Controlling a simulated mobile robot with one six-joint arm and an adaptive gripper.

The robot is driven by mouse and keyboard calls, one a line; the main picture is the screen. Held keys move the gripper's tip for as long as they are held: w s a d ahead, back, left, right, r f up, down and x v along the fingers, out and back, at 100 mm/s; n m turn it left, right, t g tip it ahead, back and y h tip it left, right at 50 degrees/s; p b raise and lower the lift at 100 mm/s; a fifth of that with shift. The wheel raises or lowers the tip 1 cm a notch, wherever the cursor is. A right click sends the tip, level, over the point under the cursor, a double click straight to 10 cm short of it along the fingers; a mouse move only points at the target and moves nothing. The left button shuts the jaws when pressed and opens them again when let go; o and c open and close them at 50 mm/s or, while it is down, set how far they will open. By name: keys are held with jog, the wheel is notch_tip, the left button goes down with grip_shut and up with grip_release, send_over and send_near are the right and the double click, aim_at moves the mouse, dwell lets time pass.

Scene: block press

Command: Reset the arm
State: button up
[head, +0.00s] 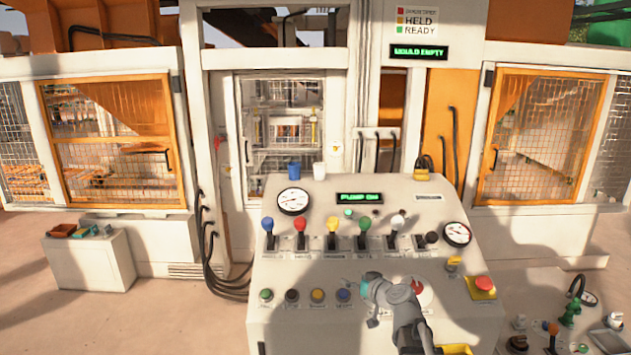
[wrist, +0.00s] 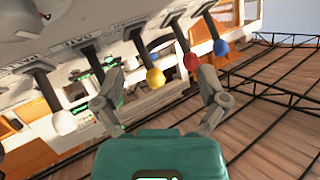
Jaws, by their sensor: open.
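My gripper (head: 378,290) is over the lower middle of the sloped control panel (head: 290,263), below the lever row in the head view. In the wrist view my gripper (wrist: 162,84) has its two grey fingers spread apart, with nothing held between them. The yellow-knobbed lever (wrist: 155,77) appears between the fingers there, apparently beyond them. The red-knobbed lever (wrist: 190,62) and blue-knobbed lever (wrist: 220,47) lie toward the right finger. My arm hides part of the lower panel.
A red emergency button (head: 484,283) is right of my gripper. Coloured push buttons (head: 291,295) line the lower left. Blue (head: 294,168) and white cups (head: 319,170) stand on the panel's top edge. Displays read "PUMP ON" (head: 360,198) and "MOULD EMPTY" (head: 419,52). Another panel (head: 540,335) stands at lower right.

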jog(key=s+a+f+g+b, duration=0.2)
jog(key=s+f+g, duration=0.2)
jog(key=s+f, duration=0.3)
jog(key=s+d+f+m+g+h+b, duration=0.2)
jog(key=s+d+f+g+h, duration=0.1)
jog(key=s+f, duration=0.3)
jog(key=s+d+f+m+g+h+b, duration=0.1)
jog(key=s+d+f+g+h+b, duration=0.1)
jog(key=s+d+f+g+h, duration=0.2)
jog(key=s+f+g, duration=0.1)
jog(key=s+f, duration=0.2)
jog(key=s, duration=0.2)
jog(key=shift+s+d+f+m+g+h+b, duration=0.15)
jog(key=shift+d+f+m+g+h+b, duration=0.15)
jog(key=shift+m+h, duration=0.1)
